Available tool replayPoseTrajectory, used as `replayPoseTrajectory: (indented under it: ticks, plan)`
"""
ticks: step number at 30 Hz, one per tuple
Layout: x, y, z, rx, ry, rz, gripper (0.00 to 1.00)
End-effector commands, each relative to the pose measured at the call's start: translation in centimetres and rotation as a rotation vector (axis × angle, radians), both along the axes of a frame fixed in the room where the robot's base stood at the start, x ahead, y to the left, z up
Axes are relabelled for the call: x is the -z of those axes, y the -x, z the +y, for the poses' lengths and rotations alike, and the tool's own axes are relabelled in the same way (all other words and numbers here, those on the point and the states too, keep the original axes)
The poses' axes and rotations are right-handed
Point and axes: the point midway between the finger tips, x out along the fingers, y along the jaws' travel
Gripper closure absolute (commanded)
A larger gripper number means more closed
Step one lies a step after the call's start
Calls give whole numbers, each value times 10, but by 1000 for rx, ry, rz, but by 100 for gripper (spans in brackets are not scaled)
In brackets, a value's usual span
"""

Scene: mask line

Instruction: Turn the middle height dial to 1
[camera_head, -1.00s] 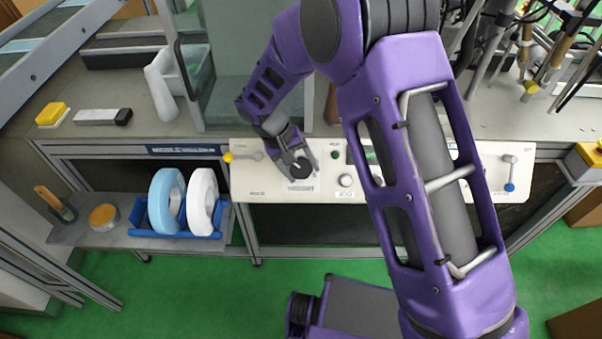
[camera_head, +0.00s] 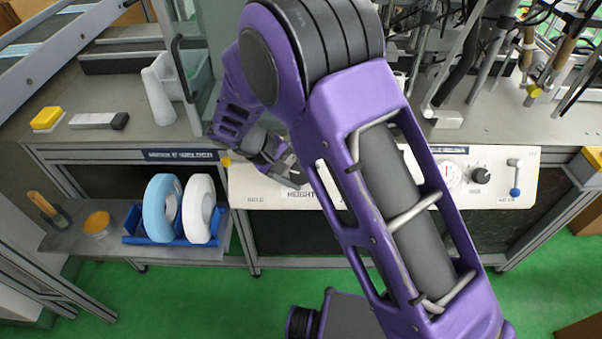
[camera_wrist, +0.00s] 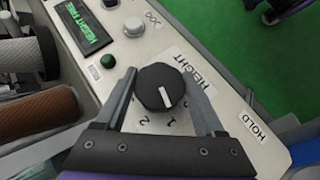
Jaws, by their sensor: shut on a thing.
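The height dial (camera_wrist: 160,87) is a round black knob with a white pointer line, on the white control panel (camera_wrist: 215,85). In the wrist view its pointer aims toward the gripper side, roughly at the printed 1. A 2 is printed beside the 1, and a HEIGHT label stands on the dial's other side. My gripper (camera_wrist: 159,76) has one finger on each side of the dial and is shut on it. In the head view my gripper (camera_head: 286,172) is at the panel's left part, above the HEIGHT label, and mostly hides the dial.
A yellow-tipped lever (camera_head: 226,161) is left of my gripper. A black knob (camera_head: 481,175) and blue-tipped lever (camera_head: 515,180) are at the panel's right.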

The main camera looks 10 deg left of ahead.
Motion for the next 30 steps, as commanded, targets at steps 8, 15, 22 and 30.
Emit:
replayPoseTrajectory:
  ticks: [8,15,22,30]
  plan:
    - [0,0,-2,4,3,0,15]
    - [0,0,-1,2,1,1,0]
    - [-9,3,6,0,-2,0,0]
    - [-55,21,38,-2,-3,-2,0]
